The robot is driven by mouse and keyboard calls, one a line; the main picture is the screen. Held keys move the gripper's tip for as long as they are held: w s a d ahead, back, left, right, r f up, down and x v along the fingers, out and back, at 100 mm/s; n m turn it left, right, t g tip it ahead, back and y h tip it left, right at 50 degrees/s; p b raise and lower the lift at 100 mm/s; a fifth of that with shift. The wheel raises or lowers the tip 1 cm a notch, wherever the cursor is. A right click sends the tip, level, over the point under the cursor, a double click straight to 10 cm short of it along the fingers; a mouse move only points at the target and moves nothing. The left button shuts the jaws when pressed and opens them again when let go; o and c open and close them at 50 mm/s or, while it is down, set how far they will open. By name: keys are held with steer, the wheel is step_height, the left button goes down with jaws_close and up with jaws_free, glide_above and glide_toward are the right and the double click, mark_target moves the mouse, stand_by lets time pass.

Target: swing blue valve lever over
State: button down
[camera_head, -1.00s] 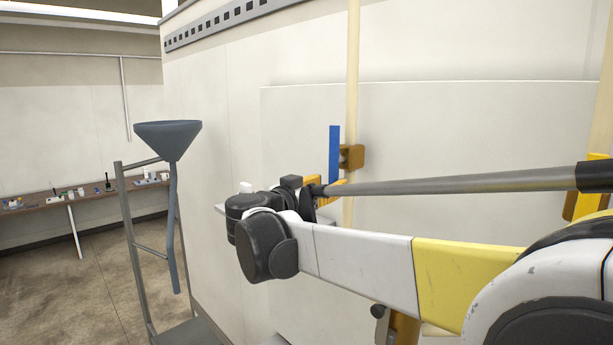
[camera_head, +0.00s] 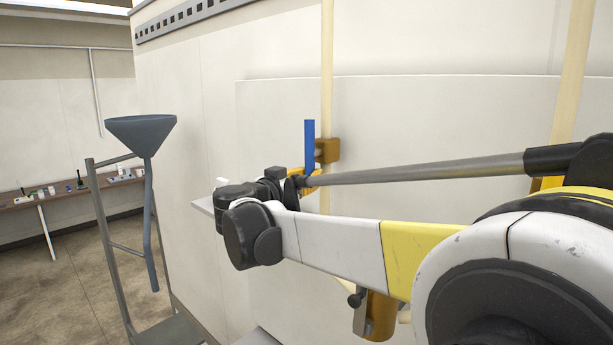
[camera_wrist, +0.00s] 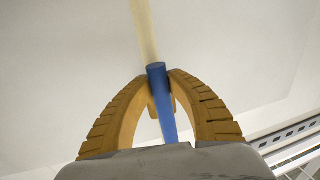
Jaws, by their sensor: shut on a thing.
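The blue valve lever (camera_head: 309,143) stands upright beside a brass-coloured valve body (camera_head: 328,150) on a pale vertical pipe (camera_head: 327,60). In the wrist view the blue lever (camera_wrist: 161,100) runs between the two yellow ribbed fingers of my gripper (camera_wrist: 160,80). The fingers are closed in on its sides. In the head view my gripper (camera_head: 312,181) is at the lower part of the lever, mostly hidden behind my wrist and arm. The lever's lower end is hidden.
A second pale pipe (camera_head: 572,70) runs down the wall panel (camera_head: 440,115) at right. A grey funnel (camera_head: 140,133) on a metal stand is at left. A bench (camera_head: 70,192) with small items lies far back left. Floor shows at lower left.

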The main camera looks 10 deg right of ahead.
mark_target(326, 164)
steer(key=n, duration=0.1)
steer(key=s+n, duration=0.1)
steer(key=n, duration=0.1)
steer(key=d+n+g, duration=0.1)
steer(key=shift+s+d+r+y+b, duration=0.1)
steer(key=shift+s+r+y+b, duration=0.1)
steer(key=shift+s+y+b, duration=0.15)
steer(key=r+n, duration=0.1)
steer(key=n, duration=0.1)
steer(key=s+d+r+n+g, duration=0.1)
steer(key=n, duration=0.2)
steer(key=s+r+n+g, duration=0.1)
steer(key=n, duration=0.2)
steer(key=shift+s+d, duration=0.1)
steer(key=shift+d, duration=0.15)
steer(key=shift+s+r+n+g+h+p, duration=0.1)
steer(key=shift+r+n+g+h+p, duration=0.25)
steer(key=shift+n, duration=0.55)
steer(key=shift+r+n+g+h, duration=0.15)
steer(key=shift+r+n, duration=0.35)
steer(key=shift+n, duration=0.4)
steer(key=shift+d+r, duration=0.1)
steer(key=c, duration=1.2)
jaws_free()
steer(key=shift+c, duration=0.2)
